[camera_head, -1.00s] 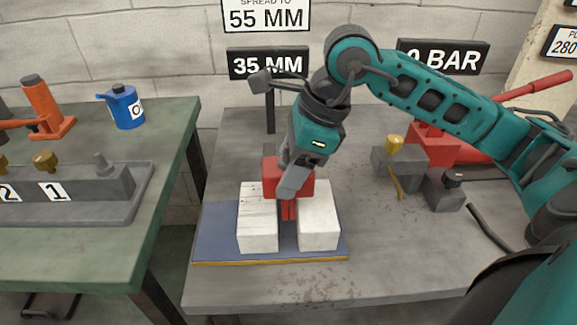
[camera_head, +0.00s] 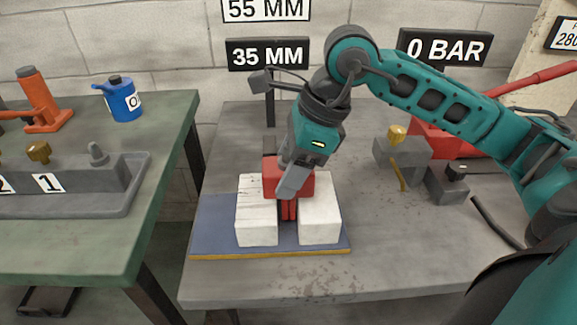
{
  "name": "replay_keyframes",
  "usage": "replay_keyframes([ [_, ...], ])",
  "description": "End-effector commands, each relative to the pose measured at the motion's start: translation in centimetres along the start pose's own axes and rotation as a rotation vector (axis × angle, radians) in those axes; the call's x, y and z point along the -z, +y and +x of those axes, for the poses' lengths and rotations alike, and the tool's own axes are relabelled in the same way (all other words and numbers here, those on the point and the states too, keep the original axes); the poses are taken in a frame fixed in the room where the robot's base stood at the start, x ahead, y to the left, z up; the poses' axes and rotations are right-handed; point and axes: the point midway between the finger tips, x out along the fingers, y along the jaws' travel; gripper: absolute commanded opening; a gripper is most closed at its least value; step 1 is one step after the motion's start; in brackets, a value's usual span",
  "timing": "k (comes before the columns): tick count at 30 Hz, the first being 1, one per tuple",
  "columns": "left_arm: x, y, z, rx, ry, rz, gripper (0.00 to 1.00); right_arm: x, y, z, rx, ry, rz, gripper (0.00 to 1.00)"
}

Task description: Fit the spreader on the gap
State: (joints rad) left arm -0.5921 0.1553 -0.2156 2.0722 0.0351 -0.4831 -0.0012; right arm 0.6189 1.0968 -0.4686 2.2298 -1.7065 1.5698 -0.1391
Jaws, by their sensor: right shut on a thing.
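The red spreader (camera_head: 272,182) sits over the gap between two white blocks, with its lower red part (camera_head: 289,209) down in the gap. The left white block (camera_head: 257,226) and the right white block (camera_head: 319,222) stand on a blue mat (camera_head: 216,230). My right gripper (camera_head: 290,185) is shut on the spreader from above and hides part of its body. Whether the spreader's tips touch the block walls cannot be told. My left gripper is not in view.
A 35 MM sign (camera_head: 267,54) stands behind the blocks and a 0 BAR sign (camera_head: 444,47) at the back right. A red pump (camera_head: 432,138) and a grey valve block (camera_head: 405,150) are to the right. A green bench (camera_head: 100,238) with an oil can (camera_head: 123,100) is at left.

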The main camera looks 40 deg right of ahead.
Motion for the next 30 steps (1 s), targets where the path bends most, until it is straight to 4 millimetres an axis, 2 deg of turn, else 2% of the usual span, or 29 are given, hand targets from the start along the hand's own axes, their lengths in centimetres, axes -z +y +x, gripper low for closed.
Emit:
replay_keyframes([
  [23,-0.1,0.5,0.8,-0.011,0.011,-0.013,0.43,0.6,-0.1,1.5,0.004,-0.005,-0.001,0.0],
  [24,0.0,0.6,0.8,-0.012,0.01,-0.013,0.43,0.6,-0.1,1.5,0.004,-0.005,-0.001,0.59],
  [30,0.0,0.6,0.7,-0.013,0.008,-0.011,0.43,0.6,0.0,1.4,0.002,-0.003,-0.001,0.78],
])
